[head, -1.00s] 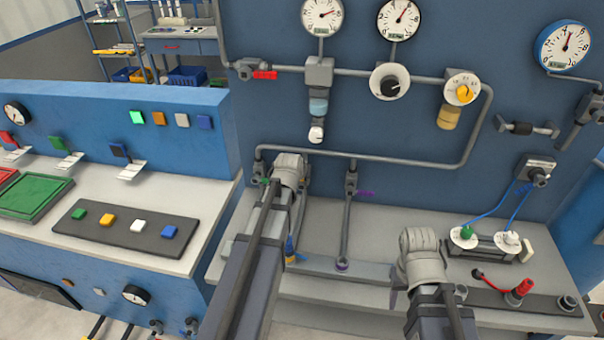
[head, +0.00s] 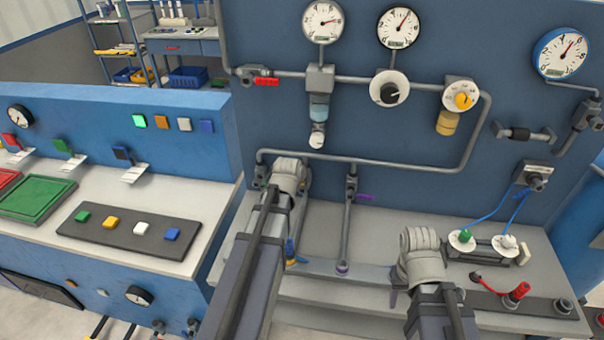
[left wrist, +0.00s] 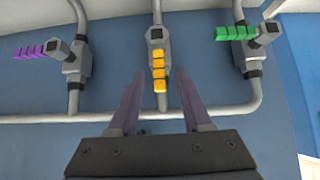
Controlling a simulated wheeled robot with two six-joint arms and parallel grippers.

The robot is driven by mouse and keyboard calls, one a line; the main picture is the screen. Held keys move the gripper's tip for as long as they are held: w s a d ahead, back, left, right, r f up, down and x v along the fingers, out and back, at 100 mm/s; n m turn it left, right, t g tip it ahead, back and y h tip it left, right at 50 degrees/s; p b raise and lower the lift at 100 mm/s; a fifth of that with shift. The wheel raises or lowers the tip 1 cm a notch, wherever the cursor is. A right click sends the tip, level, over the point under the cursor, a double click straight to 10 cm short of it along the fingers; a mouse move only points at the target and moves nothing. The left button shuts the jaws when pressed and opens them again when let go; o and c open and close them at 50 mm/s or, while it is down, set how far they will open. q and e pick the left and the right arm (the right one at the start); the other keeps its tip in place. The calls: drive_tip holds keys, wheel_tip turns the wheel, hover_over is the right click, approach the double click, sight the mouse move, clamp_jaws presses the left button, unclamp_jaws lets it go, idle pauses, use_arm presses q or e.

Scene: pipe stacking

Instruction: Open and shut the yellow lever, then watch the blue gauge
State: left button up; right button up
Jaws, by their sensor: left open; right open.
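The yellow lever (left wrist: 160,73) hangs from a valve on a vertical pipe and lies in line with that pipe. My left gripper (left wrist: 158,82) is open, with its fingers on either side of the lever in the left wrist view; I cannot tell whether they touch it. In the head view, my left arm hides the lever and most of that gripper. The blue gauge (head: 561,54) is on the wall at the upper right, its needle pointing up and right. My right gripper (head: 394,297) is open, low over the bench, partly hidden by its wrist.
A purple lever (left wrist: 37,49) and a green lever (left wrist: 236,33) flank the yellow one on parallel pipes. A red-handled plug (head: 519,291) stands at the bench's right.

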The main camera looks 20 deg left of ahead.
use_arm(q)
drive_tip(key=p+v, duration=0.2)
drive_tip(key=v, duration=0.2)
drive_tip(key=shift+s+d+r, duration=0.1)
drive_tip(key=shift+s+r, duration=0.1)
drive_tip(key=shift+s, duration=0.05)
use_arm(e)
wheel_tip(320, 180, up, 3)
drive_tip(key=shift+r, duration=0.15)
idle(0.9)
